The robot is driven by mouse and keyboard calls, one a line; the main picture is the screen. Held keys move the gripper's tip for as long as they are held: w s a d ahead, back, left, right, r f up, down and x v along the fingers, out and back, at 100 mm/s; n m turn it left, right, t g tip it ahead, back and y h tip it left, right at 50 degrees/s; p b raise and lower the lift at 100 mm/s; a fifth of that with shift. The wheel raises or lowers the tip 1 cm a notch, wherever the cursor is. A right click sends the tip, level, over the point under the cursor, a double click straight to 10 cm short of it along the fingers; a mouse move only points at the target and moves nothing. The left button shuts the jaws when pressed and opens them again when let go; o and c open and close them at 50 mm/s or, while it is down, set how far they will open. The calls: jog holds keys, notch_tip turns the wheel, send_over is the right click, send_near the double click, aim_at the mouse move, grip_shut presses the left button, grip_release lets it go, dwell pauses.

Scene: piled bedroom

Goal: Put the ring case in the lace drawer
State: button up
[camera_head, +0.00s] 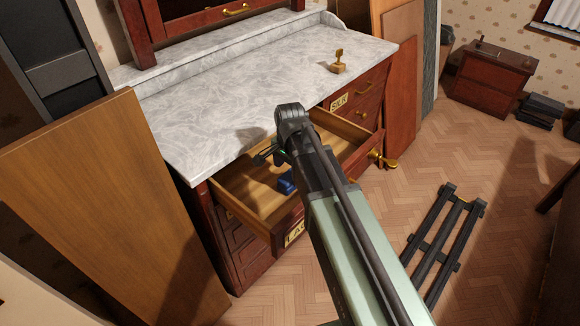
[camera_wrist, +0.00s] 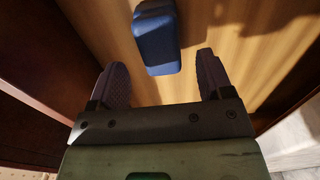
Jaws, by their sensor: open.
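The ring case (camera_head: 286,183) is a small blue box. It lies inside the open lace drawer (camera_head: 232,202), whose front carries a label that reads in part "LAC", the rest hidden by my arm. In the wrist view the blue ring case (camera_wrist: 156,40) rests on the drawer's wooden floor (camera_wrist: 110,30), just beyond my fingertips. My gripper (camera_wrist: 164,75) is open and empty, its two dark ridged fingers spread apart, with the case not between them. In the head view my gripper (camera_head: 268,155) is over the drawer, partly hidden by my arm.
The marble top (camera_head: 220,85) overhangs the back of the drawer. A brass stamp-like object (camera_head: 339,62) stands on it. A drawer labelled "SILK" (camera_head: 339,101) is to the right. A wooden panel (camera_head: 105,210) leans at left. A dark rack (camera_head: 440,240) lies on the floor at right.

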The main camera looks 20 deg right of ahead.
aim_at(290, 175)
notch_tip(290, 175, up, 6)
jog(key=p, duration=0.4)
jog(key=shift+r, duration=0.25)
jog(key=s+n, duration=1.1)
jog(key=s, duration=0.1)
jog(key=shift+s, duration=0.15)
